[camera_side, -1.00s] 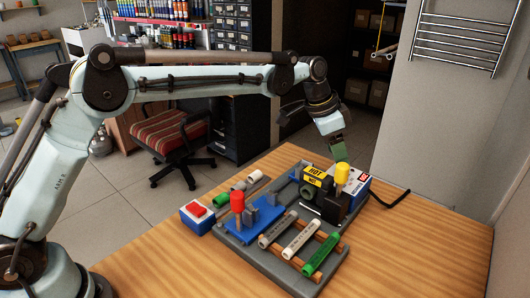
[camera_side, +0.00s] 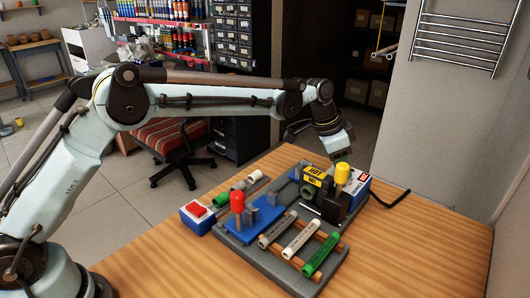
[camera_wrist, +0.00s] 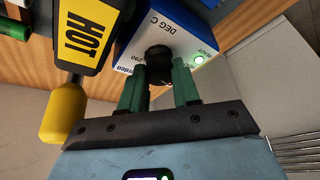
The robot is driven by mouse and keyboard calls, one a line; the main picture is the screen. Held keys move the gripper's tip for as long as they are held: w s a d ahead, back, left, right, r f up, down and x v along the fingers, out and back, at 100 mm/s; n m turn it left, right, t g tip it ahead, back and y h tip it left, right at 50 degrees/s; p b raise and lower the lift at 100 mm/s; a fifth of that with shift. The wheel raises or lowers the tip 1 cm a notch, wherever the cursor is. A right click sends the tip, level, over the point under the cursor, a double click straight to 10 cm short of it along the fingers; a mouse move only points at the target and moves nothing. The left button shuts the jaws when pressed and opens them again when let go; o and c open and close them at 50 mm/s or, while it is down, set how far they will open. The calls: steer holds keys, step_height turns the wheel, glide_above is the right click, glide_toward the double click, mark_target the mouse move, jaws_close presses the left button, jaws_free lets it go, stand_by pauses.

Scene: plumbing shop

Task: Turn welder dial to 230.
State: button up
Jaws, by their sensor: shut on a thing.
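The welder box (camera_wrist: 190,30) is white and blue, with "DEG C" printed on its face. It also shows at the back right of the bench in the side view (camera_side: 361,186). Its black dial (camera_wrist: 158,58) sits between the green fingers of my gripper (camera_wrist: 159,76), which are shut on it from both sides. "290" is printed near the dial. The fingers hide part of the scale, so I cannot read the dial's setting. A small green lamp (camera_wrist: 199,59) glows beside the dial. In the side view my gripper (camera_side: 345,158) reaches the box from behind, with the contact hidden.
A yellow-and-black HOT sign (camera_wrist: 84,36) and a yellow handle (camera_wrist: 64,112) stand close to the left of my fingers in the wrist view. Pipes lie on a rack (camera_side: 300,238). A box with a red button (camera_side: 197,214) is at the left. The front wood is clear.

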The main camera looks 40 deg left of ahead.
steer(key=shift+c, duration=0.5)
steer(key=m+g, duration=0.1)
steer(key=m, duration=0.1)
steer(key=shift+m+h, duration=0.3)
steer(key=shift+m, duration=0.1)
steer(key=shift+w+a+m+g+h, duration=0.15)
steer(key=shift+m+g, duration=0.25)
steer(key=shift+m, duration=0.75)
steer(key=shift+d+m+g+h, duration=0.1)
steer(key=shift+m+g+h, duration=0.25)
steer(key=shift+m, duration=0.8)
steer(key=o, duration=1)
